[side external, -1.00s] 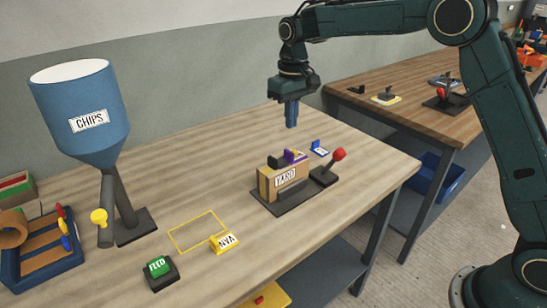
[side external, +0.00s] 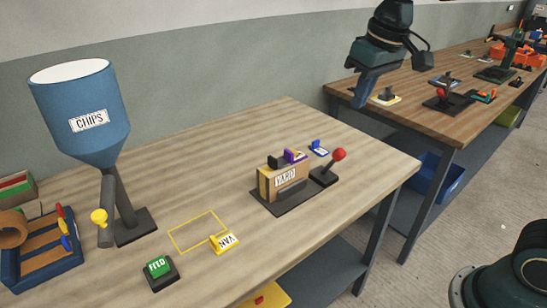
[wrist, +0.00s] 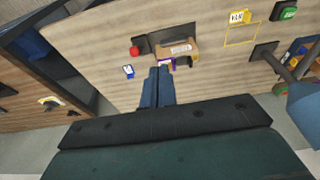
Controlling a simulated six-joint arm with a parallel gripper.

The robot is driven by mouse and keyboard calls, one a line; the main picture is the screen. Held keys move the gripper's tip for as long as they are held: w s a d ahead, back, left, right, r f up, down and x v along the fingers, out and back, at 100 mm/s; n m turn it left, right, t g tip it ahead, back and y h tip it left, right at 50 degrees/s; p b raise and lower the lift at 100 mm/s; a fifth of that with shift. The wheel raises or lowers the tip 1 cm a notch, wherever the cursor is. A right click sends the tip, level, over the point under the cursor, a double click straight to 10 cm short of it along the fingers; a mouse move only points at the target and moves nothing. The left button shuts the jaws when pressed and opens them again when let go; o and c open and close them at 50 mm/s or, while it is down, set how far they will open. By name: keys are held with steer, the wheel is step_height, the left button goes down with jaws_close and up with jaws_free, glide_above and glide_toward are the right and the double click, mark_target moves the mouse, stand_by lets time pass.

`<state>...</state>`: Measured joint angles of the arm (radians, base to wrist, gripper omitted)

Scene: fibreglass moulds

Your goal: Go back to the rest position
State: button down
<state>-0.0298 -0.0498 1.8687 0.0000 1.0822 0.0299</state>
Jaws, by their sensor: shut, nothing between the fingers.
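My gripper (side external: 363,97) is shut and empty. In the side view it hangs in the air, in front of the second workbench in the picture and clear of the things on the near bench. In the wrist view its two blue fingers (wrist: 157,75) lie together with nothing between them. Most of my arm is out of the side view.
The near bench (side external: 300,120) holds a blue chips hopper (side external: 80,105), a yard box (side external: 283,182) with a red-knobbed lever (side external: 338,155), a green button (side external: 158,267) and a yellow van sign (side external: 225,243). The second bench (side external: 440,110) carries other levers and tools.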

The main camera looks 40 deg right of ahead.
steer(key=s+d+f+t, duration=0.1)
steer(key=s+f, duration=0.3)
steer(key=s, duration=1.5)
steer(key=shift+t, duration=0.9)
